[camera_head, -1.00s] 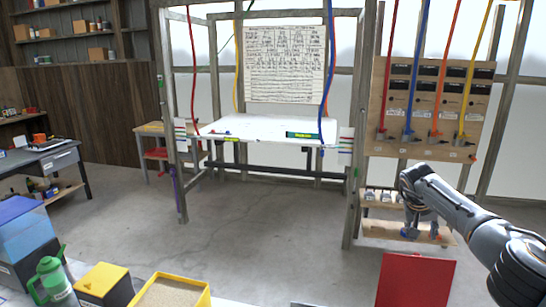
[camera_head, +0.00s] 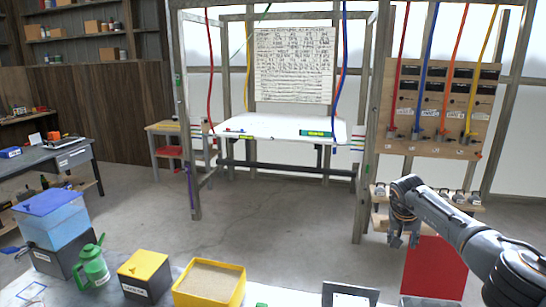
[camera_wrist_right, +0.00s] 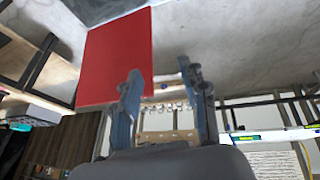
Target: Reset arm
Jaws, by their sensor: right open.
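My right arm reaches in from the right in the head view. Its gripper (camera_head: 403,240) hangs pointing down in front of the small wooden shelf, just left of the upright red panel (camera_head: 436,268). In the right wrist view the two fingers of the gripper (camera_wrist_right: 162,78) stand apart with nothing between them. The red panel (camera_wrist_right: 115,55) shows beyond the left finger there. My left gripper is in neither view.
A white hoist platform (camera_head: 270,127) hangs in a frame across the floor. A board with coloured ropes (camera_head: 475,110) stands right. On the near table are a yellow sand box (camera_head: 240,290), a yellow-topped box (camera_head: 145,265), a green jug (camera_head: 92,268) and a blue bin (camera_head: 50,225). The middle floor is clear.

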